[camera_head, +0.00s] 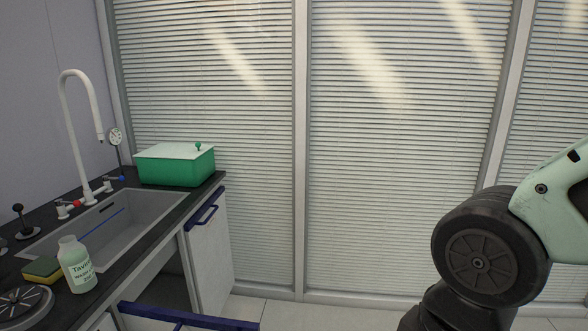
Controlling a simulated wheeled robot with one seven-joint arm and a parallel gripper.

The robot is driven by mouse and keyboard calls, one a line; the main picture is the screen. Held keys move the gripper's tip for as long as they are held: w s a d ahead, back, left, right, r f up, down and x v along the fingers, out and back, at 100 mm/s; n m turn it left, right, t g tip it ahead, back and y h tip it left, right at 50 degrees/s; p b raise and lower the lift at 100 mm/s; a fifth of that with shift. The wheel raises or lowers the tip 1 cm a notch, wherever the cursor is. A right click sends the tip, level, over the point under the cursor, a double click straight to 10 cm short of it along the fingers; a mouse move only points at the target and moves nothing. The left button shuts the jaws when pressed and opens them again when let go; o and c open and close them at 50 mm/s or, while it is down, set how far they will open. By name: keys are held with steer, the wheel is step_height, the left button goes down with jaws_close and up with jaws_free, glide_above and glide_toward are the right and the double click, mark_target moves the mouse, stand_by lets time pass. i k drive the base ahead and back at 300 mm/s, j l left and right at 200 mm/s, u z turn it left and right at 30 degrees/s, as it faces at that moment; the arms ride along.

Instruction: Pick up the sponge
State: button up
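The sponge (42,269), yellow with a dark green layer, lies on the dark counter (117,252) at the lower left, in front of the sink. It sits just left of a pale green labelled bottle (77,266). Part of my arm, mint green with a dark joint, shows at the right edge, far from the sponge. My gripper is outside the view.
A grey sink (115,228) with a tall white faucet (80,130) is set in the counter. A green box with a white lid (176,168) stands at its far end. A round dark object (22,306) lies near the sponge. A blue-handled cabinet door (209,245) is below.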

mark_target(46, 270)
steer(key=u, duration=1.65)
